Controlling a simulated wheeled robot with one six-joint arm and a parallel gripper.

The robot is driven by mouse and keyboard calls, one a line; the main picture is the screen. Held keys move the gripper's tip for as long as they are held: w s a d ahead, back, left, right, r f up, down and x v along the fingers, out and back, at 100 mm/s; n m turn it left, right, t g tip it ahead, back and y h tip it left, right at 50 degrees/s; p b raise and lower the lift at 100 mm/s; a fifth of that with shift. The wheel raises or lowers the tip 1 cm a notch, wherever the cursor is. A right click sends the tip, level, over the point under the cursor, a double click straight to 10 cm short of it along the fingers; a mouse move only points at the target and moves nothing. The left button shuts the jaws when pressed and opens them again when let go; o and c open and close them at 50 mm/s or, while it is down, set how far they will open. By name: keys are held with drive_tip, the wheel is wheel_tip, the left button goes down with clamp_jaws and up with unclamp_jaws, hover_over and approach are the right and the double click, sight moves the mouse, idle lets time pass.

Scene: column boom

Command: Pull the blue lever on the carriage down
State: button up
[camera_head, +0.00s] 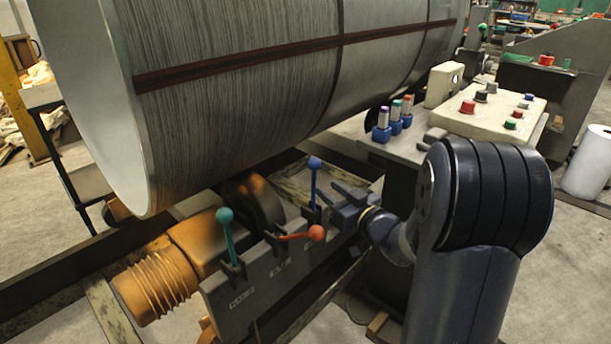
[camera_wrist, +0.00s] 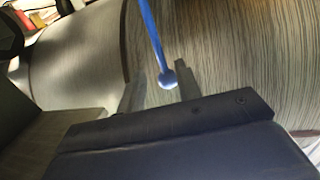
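The blue lever (camera_head: 314,182) stands upright on the grey carriage (camera_head: 243,300), its round knob at the top. My gripper (camera_head: 327,195) is just right of the blue lever's stem, below the knob in the head view. In the wrist view the blue lever (camera_wrist: 153,35) comes in from the top edge, and its knob shows in front of the gap between my two fingers (camera_wrist: 156,88). The fingers are apart, and I see no grip on the lever. Whether a finger touches it, I cannot tell.
A teal-knobbed lever (camera_head: 228,235) stands upright to the left. A red-knobbed lever (camera_head: 300,236) lies nearly level between them, pointing right. A large grey drum (camera_head: 240,80) hangs close above. A control box (camera_head: 490,112) with coloured buttons stands to the right behind my arm.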

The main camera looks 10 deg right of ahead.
sight(315, 180)
drive_tip(key=b+x, duration=0.1)
drive_tip(key=x, duration=0.8)
drive_tip(key=shift+c, duration=0.3)
clamp_jaws()
